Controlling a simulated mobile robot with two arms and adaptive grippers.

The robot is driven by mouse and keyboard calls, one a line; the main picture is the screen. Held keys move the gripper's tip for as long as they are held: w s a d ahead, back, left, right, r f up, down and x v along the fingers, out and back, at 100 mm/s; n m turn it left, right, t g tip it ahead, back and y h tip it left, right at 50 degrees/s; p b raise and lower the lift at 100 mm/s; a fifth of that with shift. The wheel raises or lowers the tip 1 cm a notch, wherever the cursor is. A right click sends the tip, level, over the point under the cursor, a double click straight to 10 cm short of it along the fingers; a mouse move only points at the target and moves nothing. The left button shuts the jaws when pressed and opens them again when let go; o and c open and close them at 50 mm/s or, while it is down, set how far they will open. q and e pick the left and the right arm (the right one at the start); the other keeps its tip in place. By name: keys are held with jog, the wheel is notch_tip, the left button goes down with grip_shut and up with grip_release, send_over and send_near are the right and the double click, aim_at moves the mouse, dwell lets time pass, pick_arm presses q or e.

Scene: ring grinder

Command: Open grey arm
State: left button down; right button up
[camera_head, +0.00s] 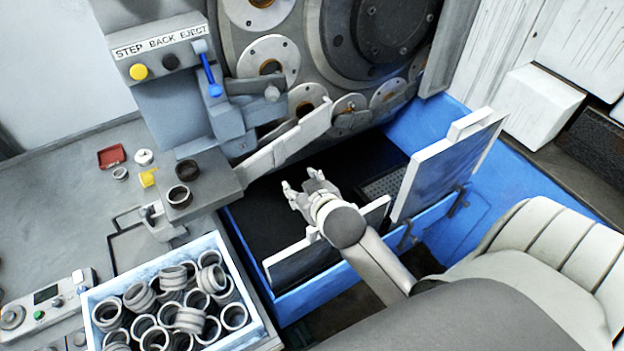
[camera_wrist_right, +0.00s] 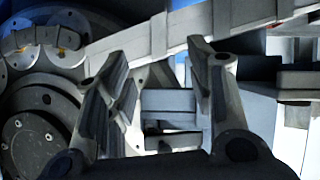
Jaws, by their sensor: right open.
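The grey arm (camera_head: 285,148) is a long light-grey bar. It runs slantwise from the flat grey block at the left up toward the round discs of the machine. My right gripper (camera_head: 304,187) is below and to the right of the bar, apart from it, over the dark bay. In the right wrist view the grey arm (camera_wrist_right: 182,32) crosses the top of the picture, beyond the spread fingers of my right gripper (camera_wrist_right: 158,58). The gripper is open with nothing between its fingers. My left gripper is in neither view.
A crate (camera_head: 262,318) of several metal rings stands at the lower left. Two rings sit on the grey block (camera_head: 215,170). A blue lever (camera_head: 210,80) hangs from the button panel (camera_head: 160,52). White-edged panels (camera_head: 440,170) stand along the bay's near side, close to my forearm.

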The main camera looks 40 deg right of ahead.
jog(key=s+a+f+g, duration=0.1)
jog(key=s+f, duration=0.1)
jog(key=s+a+f+g, duration=0.1)
jog(key=s+f, duration=0.2)
jog(key=s+a+f+g+y, duration=0.1)
jog(key=s+f, duration=0.2)
jog(key=shift+n+g, duration=0.3)
jog(key=shift+n, duration=0.1)
jog(key=n+t+y+b, duration=0.1)
jog(key=n+t+b, duration=0.8)
jog(key=n, duration=0.8)
send_near(276, 97)
jog(key=w+t+p, duration=0.1)
jog(key=w, duration=0.1)
jog(key=w+p, duration=0.1)
jog(key=w, duration=0.2)
jog(key=w+p, duration=0.1)
jog(key=w, duration=0.1)
jog(key=w+f, duration=0.1)
jog(key=w, duration=0.2)
jog(key=shift+w+p, duration=0.35)
jog(key=shift+p, duration=0.05)
jog(key=shift+w+f+y, duration=0.1)
jog(key=shift+w+y, duration=0.2)
jog(key=shift+w, duration=0.25)
grip_shut()
